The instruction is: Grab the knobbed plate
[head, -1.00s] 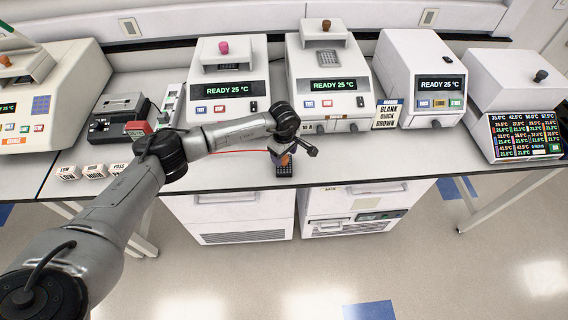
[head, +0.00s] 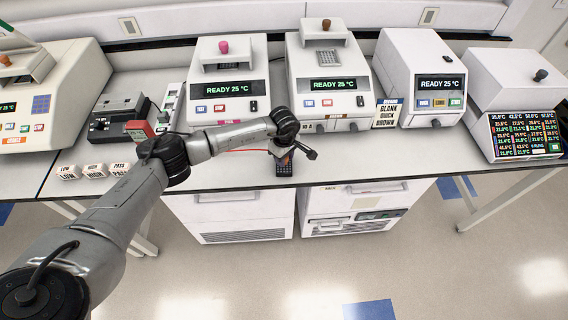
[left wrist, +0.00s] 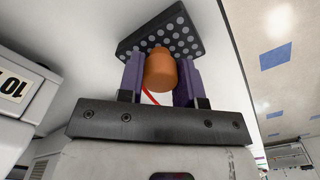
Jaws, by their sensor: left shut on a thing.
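The knobbed plate is a small black block with rows of grey round spots and an orange knob; in the head view the plate (head: 284,170) is at the front edge of the bench. In the left wrist view the plate (left wrist: 190,32) lies beyond the fingertips, and its orange knob (left wrist: 160,72) sits between the two purple fingers. My left gripper (left wrist: 161,62) is shut on the knob; the left gripper (head: 285,154) is partly hidden by its own wrist in the head view. I cannot tell whether the plate touches the bench. My right gripper is not in view.
Several white thermal cyclers stand behind the plate, including one with a pink knob (head: 224,47) and one with a brown knob (head: 326,25). A "BLANK QUICK BROWN" card (head: 387,114) stands between two machines. Small labelled blocks (head: 93,171) sit at the bench's left front.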

